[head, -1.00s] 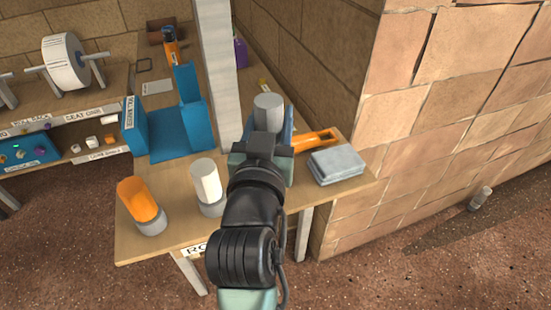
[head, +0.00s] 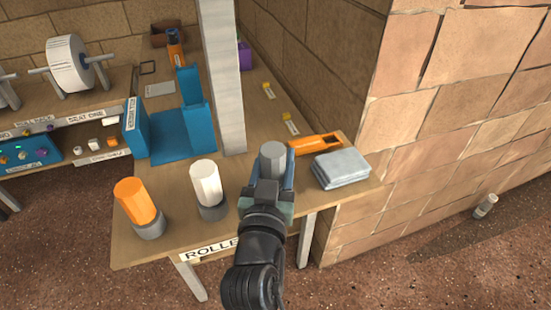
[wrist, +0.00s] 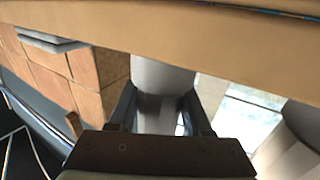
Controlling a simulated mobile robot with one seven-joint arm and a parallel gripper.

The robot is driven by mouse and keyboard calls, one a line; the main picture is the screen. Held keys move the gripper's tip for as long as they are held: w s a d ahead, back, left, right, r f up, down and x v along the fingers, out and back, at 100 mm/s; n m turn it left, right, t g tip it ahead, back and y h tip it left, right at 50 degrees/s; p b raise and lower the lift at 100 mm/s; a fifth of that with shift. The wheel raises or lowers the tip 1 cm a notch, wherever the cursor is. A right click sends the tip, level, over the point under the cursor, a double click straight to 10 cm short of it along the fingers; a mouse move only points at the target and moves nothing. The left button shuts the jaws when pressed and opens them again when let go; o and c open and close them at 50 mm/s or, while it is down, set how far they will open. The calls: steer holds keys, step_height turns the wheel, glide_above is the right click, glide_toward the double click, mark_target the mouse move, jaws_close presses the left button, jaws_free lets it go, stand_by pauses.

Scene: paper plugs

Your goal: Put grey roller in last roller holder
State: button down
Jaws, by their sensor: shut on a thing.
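My gripper (head: 268,178) is shut on the grey roller (head: 272,157), which stands roughly upright between the fingers near the table's front edge. In the wrist view the grey roller (wrist: 162,75) sits between both fingers. An orange roller (head: 135,200) stands in a grey holder (head: 150,229) at the left. A white roller (head: 206,182) stands in another grey holder (head: 212,211), left of my gripper. No holder shows under the grey roller; my gripper and arm hide that spot. I cannot tell whether the roller touches anything below.
An orange tool (head: 312,144) and a folded grey cloth (head: 341,169) lie right of my gripper. A pale post (head: 222,80) and a blue stand (head: 168,145) are behind. A brick wall (head: 440,110) is at the right. The "ROLLE…" label (head: 207,249) marks the table's front edge.

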steer(key=shift+c, duration=1.7)
jaws_free()
steer(key=shift+f, duration=0.1)
steer(key=shift+r, duration=0.25)
steer(key=shift+s+f, duration=0.15)
steer(key=shift+s, duration=0.15)
steer(key=s+a+b, duration=0.1)
steer(key=s, duration=1)
steer(key=shift+a+b, duration=0.35)
steer(key=shift+a, duration=0.05)
